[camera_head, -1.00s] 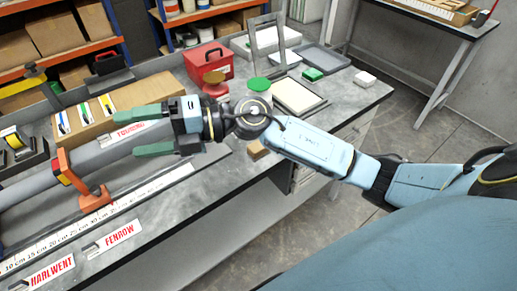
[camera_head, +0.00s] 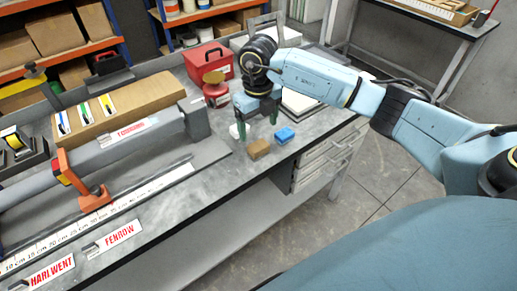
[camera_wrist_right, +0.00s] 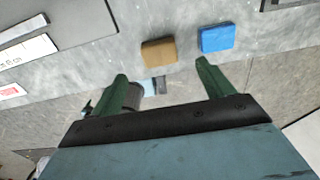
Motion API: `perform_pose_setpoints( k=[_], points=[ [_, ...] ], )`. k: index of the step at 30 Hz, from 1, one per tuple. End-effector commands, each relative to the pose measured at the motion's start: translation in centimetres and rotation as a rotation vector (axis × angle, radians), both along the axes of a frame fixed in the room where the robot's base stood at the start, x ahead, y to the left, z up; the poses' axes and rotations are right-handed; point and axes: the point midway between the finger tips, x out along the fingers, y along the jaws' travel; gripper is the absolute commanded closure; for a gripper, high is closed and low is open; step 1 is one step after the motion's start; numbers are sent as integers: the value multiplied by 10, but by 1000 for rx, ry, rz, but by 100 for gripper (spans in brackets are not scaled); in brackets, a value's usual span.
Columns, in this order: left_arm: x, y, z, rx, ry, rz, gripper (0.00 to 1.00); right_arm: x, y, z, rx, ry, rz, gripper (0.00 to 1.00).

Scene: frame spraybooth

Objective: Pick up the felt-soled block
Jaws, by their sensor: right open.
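A tan-brown block (camera_head: 258,149) and a blue block (camera_head: 285,134) lie side by side near the bench's front edge. Their undersides are hidden, so I cannot tell which has the felt sole. My right gripper (camera_head: 257,126) points down just behind them, open, with nothing between its green fingers. In the right wrist view the brown block (camera_wrist_right: 159,51) and the blue block (camera_wrist_right: 216,37) lie apart beyond the open fingertips (camera_wrist_right: 160,70). My left gripper is not in view.
A red toolbox (camera_head: 208,63) and a red tin (camera_head: 216,93) stand behind my right gripper. A small white thing (camera_head: 234,131) shows beside its left finger. A long grey tube (camera_head: 110,152) fills the left bench. Clear grey surface lies left of the brown block.

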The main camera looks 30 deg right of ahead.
Motion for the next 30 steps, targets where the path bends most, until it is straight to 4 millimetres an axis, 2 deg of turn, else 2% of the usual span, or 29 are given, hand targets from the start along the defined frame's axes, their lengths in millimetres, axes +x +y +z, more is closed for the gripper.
perform_pose_setpoints(
  k=[3,11,18,22,28,30],
  points=[
    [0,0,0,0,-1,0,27,-1,1,-21,2,3,1,20],
    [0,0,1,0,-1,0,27,-1,1,-41,3,3,1,20],
    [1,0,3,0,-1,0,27,-3,1,-76,4,2,1,20],
    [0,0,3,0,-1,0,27,-2,1,-84,3,-1,3,20],
    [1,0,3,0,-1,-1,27,-2,1,-85,3,-1,3,20],
    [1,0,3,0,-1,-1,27,-2,1,-84,3,-1,3,28]
  ],
)
